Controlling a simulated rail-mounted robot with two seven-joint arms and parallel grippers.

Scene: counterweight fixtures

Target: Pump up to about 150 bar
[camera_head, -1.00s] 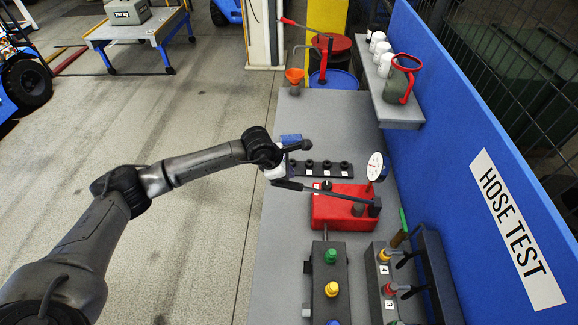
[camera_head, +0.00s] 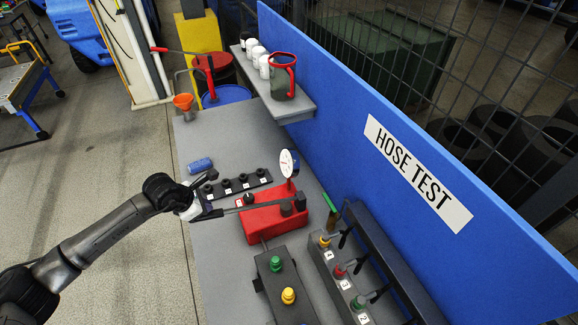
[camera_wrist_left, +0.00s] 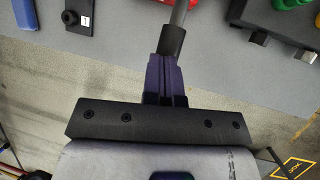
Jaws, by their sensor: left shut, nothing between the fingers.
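The hand pump is a red block (camera_head: 272,222) on the grey bench, with a long black lever (camera_head: 250,207) reaching left. A round white gauge (camera_head: 287,163) stands behind it; its needle reading is too small to tell. My left gripper (camera_head: 208,196) is at the free left end of the lever. In the left wrist view its fingers (camera_wrist_left: 166,78) are together, right at the dark grip end of the lever (camera_wrist_left: 173,42). They are shut with nothing seen between them; whether they touch the lever I cannot tell. My right gripper is out of view.
A strip of black numbered fittings (camera_head: 236,187) lies behind the pump, and a blue cylinder (camera_head: 200,165) beside it. A box with green and yellow knobs (camera_head: 285,290) and a valve block (camera_head: 340,280) stand in front. The blue HOSE TEST wall (camera_head: 400,150) bounds the right.

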